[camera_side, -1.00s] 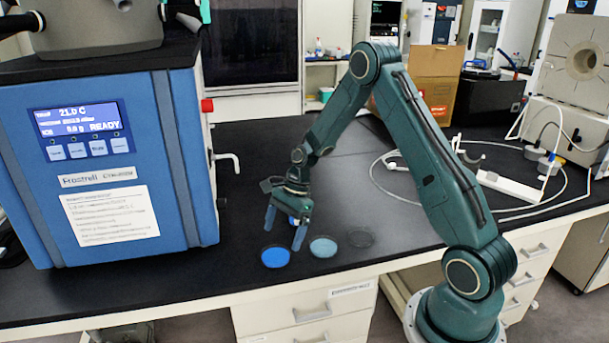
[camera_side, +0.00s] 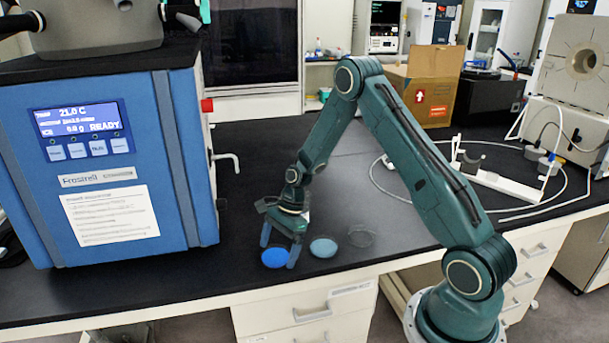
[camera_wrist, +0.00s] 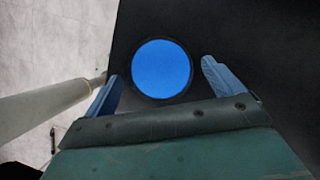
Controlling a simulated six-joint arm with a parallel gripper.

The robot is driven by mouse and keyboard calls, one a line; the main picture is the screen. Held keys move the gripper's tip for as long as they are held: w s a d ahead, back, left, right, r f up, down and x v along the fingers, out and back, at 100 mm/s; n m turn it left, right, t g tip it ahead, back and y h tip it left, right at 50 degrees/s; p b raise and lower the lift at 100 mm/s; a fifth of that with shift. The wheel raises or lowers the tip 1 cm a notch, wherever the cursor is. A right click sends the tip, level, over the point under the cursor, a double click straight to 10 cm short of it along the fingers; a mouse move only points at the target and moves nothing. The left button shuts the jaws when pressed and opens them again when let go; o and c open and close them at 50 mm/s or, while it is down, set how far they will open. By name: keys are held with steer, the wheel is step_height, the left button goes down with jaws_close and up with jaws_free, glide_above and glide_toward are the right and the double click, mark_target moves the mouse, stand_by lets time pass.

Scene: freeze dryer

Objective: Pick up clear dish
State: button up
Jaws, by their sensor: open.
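The clear dish (camera_side: 361,237) is a small, faint round dish on the black bench, rightmost in a row of three dishes in the side view. My gripper (camera_side: 279,250) is to its left, fingers pointing down around or just above the bright blue dish (camera_side: 275,258). The fingers are open and apart. In the wrist view the blue dish (camera_wrist: 161,69) shows between and beyond the fingertips, and the clear dish is out of view. The pale blue dish (camera_side: 323,247) lies between the blue dish and the clear one.
The blue freeze dryer (camera_side: 110,165) stands at left, with a small valve handle (camera_side: 227,158) on its side. A looped cable and white stand (camera_side: 500,182) lie at right. The bench's front edge runs close below the dishes. The bench behind them is clear.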

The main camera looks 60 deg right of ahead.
mark_target(279, 255)
steer(key=shift+c, duration=0.4)
steer(key=c, duration=1)
steer(key=shift+o, duration=0.2)
step_height(279, 255, up, 20)
stand_by(0.5)
